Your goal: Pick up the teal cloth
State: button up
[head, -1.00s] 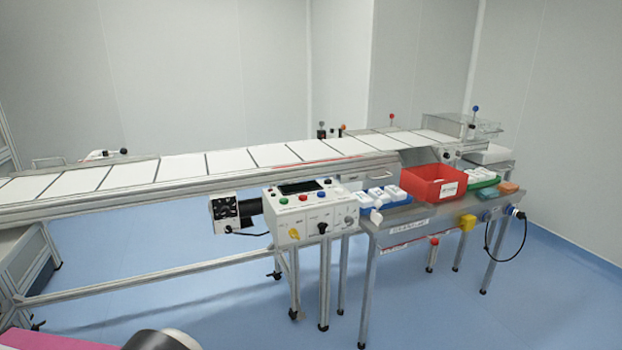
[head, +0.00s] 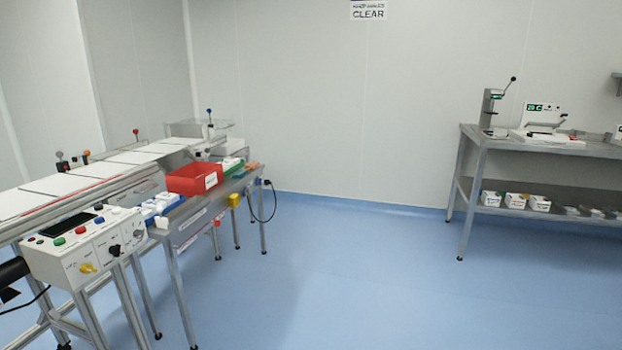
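I cannot make out a teal cloth in the head view. A green tray (head: 233,170) with white items stands behind the red bin, but I see no cloth on it. My gripper is not in view.
The conveyor (head: 60,195) with its control box (head: 85,247) is at left. A side table (head: 197,207) holds a red bin (head: 195,179) and a blue tray (head: 160,206). A metal bench (head: 470,135) with instruments is at right. The blue floor between is clear.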

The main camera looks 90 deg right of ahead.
aim_at(238, 174)
jog(key=z, duration=2.8)
jog(key=u, duration=3.25)
jog(key=z, duration=3.25)
